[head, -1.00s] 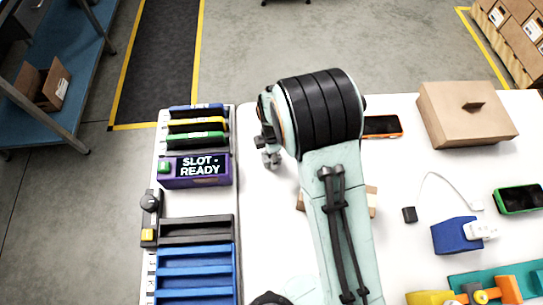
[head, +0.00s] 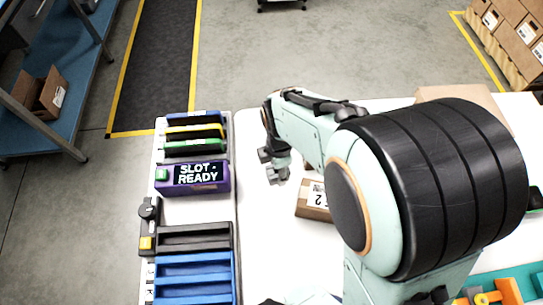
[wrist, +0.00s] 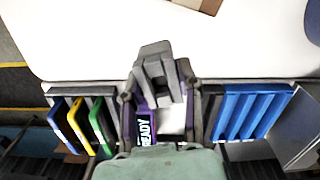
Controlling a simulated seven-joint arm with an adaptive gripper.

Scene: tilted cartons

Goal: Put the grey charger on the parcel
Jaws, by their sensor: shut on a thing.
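My gripper (head: 273,166) hangs over the left part of the white table, close to the rack's right edge. In the wrist view it is shut on the grey charger (wrist: 157,62), a dark grey blocky piece held between the fingers. The charger is hard to tell from the grey fingers in the head view. The parcel (head: 313,200), a small brown box with a white label, lies on the table to the right of my gripper and a little nearer. My arm covers its right part. A brown edge at the top of the wrist view may be the parcel.
The rack on the left holds coloured slabs (head: 193,131), a purple "SLOT READY" display (head: 192,177) and blue trays (head: 193,275). A large carton (head: 460,95) stands at the back right, partly behind my arm. Bare table (head: 262,225) lies between rack and parcel.

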